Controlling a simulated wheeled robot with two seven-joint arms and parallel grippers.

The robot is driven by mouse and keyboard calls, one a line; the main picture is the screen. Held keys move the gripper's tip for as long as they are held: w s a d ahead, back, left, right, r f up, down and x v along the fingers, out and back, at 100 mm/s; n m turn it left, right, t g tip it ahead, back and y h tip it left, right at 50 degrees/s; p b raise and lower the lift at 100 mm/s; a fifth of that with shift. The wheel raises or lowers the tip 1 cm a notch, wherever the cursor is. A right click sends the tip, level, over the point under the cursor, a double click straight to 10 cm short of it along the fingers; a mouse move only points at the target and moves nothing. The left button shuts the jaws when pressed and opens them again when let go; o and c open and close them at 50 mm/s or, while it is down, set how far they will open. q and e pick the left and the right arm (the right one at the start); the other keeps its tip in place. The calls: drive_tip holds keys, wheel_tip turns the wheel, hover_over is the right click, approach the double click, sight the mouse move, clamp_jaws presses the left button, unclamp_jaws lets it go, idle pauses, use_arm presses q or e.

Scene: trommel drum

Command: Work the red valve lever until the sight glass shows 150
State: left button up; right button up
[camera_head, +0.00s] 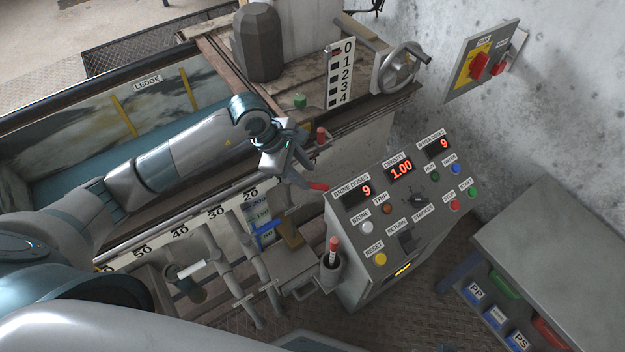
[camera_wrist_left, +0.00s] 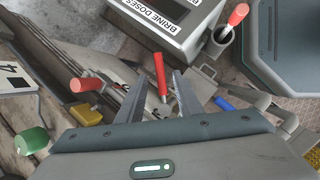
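A red lever (camera_head: 318,186) sticks out beside the left end of the control panel, at my left gripper's fingertips. In the left wrist view the red lever (camera_wrist_left: 160,72) stands between the two spread fingers, with a gap on each side. My left gripper (camera_head: 308,170) is open and holds nothing; its fingers (camera_wrist_left: 160,95) also show in the wrist view. The sight glass (camera_head: 257,222) is a pale blue strip marked 200 and 150, below the gripper; its level is too small to read. The lever's base is hidden. My right gripper is not in view.
The control panel (camera_head: 398,205) stands right of the gripper. A blue handle (camera_head: 265,230) is by the sight glass. Another red handle (camera_head: 333,244) stands in a cup.

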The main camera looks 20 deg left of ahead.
sight(316, 185)
use_arm(q)
drive_tip(key=shift+x, duration=2.6)
clamp_jaws()
